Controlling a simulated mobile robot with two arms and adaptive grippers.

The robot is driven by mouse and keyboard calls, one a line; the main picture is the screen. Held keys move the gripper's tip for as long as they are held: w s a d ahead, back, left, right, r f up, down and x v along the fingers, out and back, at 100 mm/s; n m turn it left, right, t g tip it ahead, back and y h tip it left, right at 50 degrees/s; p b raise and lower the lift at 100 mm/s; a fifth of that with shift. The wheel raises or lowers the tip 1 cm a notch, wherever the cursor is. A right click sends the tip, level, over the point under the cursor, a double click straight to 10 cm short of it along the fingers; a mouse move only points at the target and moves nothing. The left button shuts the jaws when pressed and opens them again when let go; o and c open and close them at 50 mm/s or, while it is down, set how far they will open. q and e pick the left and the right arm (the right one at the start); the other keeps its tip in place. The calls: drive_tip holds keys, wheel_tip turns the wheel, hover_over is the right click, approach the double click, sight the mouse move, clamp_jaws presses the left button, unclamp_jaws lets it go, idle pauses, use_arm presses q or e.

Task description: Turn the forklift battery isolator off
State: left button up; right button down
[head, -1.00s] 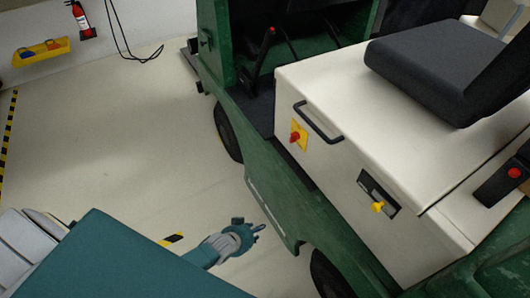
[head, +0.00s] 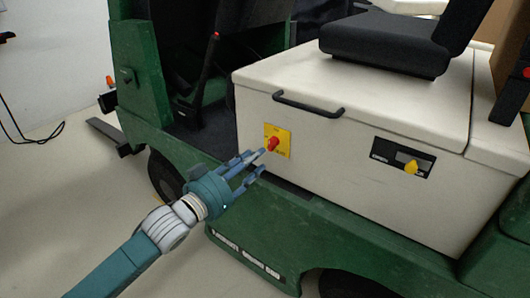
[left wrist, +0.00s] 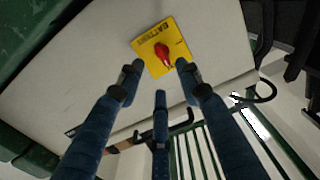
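The battery isolator is a red rotary knob (head: 273,143) on a yellow plate (head: 283,134), on the side of the forklift's cream battery cover (head: 345,170). In the left wrist view the red knob (left wrist: 163,54) shows between and just beyond my fingertips, and the yellow plate (left wrist: 174,69) carries partly readable lettering. My left gripper (head: 256,164) is open, with its three fingers spread and pointing at the knob. The fingertips are close to the knob and plate; I cannot tell whether any finger touches. Nothing is held. My right gripper is not in view.
A black grab handle (head: 308,104) is above the isolator. The green chassis (head: 310,225) runs below. Open floor lies at the left.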

sight(271, 146)
use_arm(q)
drive_tip(key=b+x, duration=0.1)
drive_tip(key=x, duration=0.7)
drive_tip(key=shift+w, duration=0.1)
clamp_jaws()
